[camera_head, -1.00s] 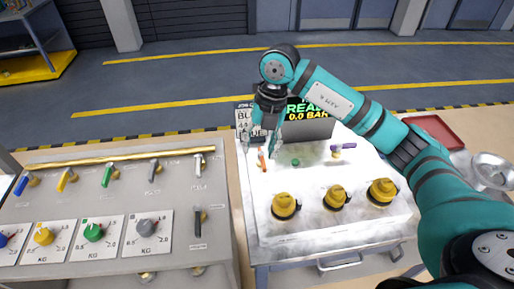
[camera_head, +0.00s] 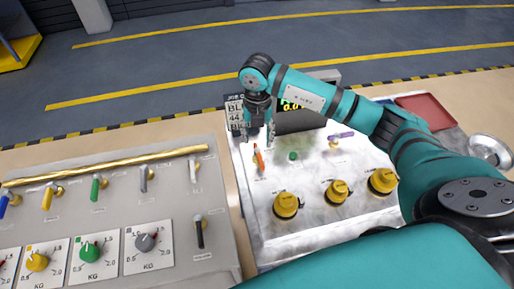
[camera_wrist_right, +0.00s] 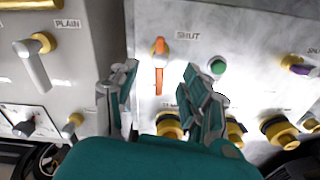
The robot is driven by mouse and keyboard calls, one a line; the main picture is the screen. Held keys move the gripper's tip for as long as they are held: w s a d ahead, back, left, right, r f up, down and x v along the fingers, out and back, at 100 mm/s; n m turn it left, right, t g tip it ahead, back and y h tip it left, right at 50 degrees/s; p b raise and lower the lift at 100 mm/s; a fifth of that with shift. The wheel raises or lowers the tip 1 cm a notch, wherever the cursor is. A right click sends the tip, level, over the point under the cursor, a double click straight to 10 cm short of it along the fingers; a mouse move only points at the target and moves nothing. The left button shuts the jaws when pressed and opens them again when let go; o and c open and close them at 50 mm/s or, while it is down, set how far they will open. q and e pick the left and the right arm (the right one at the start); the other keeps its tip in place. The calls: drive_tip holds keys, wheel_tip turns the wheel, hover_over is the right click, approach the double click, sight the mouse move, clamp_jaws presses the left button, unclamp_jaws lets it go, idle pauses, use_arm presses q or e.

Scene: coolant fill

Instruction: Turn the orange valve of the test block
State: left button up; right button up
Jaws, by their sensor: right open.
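The orange valve (camera_head: 258,158) is a small lever on the upper left of the white test block (camera_head: 320,215). In the right wrist view the orange valve (camera_wrist_right: 159,68) hangs straight down, left of the word SHUT. My right gripper (camera_head: 258,138) is open just above and behind the valve in the head view. In the wrist view its two fingers (camera_wrist_right: 165,88) stand apart, one on either side of the valve's lever, with a gap to each. I cannot tell how far the fingertips are from the panel. My left gripper is not in view.
A green button (camera_head: 292,156) and a purple lever (camera_head: 341,135) sit right of the valve. Several yellow knobs (camera_head: 286,205) line the block's front. A display (camera_head: 305,118) stands behind. A grey panel (camera_head: 150,205) with levers and dials is at left.

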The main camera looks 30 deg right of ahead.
sight(257, 150)
wheel_tip(257, 150, down, 5)
drive_tip(key=shift+s+f+p, duration=0.1)
drive_tip(key=shift+p, duration=0.55)
drive_tip(key=shift+f, duration=1.3)
drive_tip(key=c, duration=0.7)
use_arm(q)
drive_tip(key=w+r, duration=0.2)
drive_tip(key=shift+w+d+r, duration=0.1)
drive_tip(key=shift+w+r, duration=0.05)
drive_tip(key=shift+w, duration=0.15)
use_arm(e)
clamp_jaws()
